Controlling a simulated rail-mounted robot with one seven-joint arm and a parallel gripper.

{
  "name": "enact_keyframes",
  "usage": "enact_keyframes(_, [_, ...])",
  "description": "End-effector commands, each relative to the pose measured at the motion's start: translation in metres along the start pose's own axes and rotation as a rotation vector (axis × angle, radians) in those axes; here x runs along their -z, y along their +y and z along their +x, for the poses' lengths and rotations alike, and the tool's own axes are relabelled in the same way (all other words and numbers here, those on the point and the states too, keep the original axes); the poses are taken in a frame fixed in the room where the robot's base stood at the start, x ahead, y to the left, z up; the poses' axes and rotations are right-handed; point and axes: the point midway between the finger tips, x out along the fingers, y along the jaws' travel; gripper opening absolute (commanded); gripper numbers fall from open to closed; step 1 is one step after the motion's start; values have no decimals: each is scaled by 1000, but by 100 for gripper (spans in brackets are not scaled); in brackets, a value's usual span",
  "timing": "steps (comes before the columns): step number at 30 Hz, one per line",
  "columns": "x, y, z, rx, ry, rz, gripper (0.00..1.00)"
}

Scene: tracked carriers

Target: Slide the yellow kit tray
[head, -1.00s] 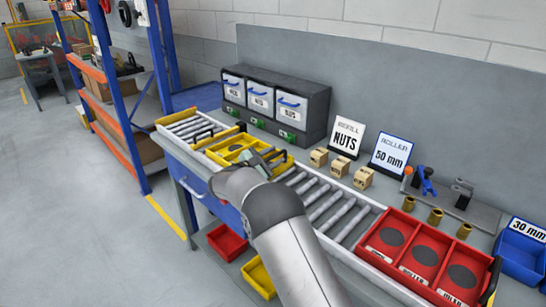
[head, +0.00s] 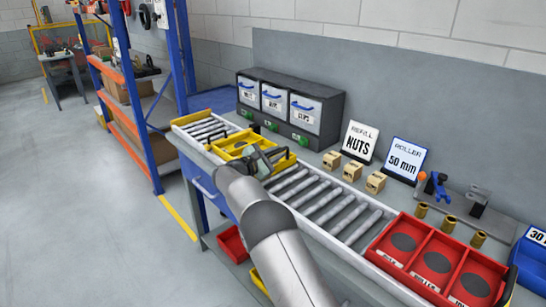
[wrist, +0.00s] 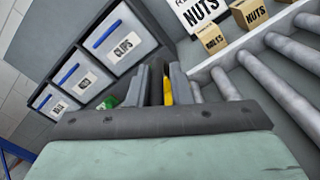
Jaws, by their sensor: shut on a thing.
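The yellow kit tray (head: 229,153) sits on the roller conveyor (head: 340,210), towards its far left part. It has dark upright handles, and my arm hides part of its near side. My gripper (head: 262,160) is at the tray's near right side, low over the rollers. In the wrist view my gripper's fingers (wrist: 163,88) are close together, with a strip of yellow showing between them. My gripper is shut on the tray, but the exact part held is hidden.
A dark cabinet with white drawers (head: 290,108) stands behind the conveyor. Several small boxes (head: 353,170) and the NUTS sign (head: 358,143) stand beside the rollers. Red bins (head: 430,262) are at the near right. Bare rollers lie on both sides of the tray.

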Motion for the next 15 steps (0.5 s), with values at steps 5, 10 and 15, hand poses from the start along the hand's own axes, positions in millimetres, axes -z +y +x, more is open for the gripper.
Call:
enact_keyframes(5, [-3, 2, 0, 0, -3, 5, 33])
enact_keyframes(10, [-2, 1, 0, 0, -2, 4, 34])
enact_keyframes(15, [-1, 1, -3, -1, 0, 2, 34])
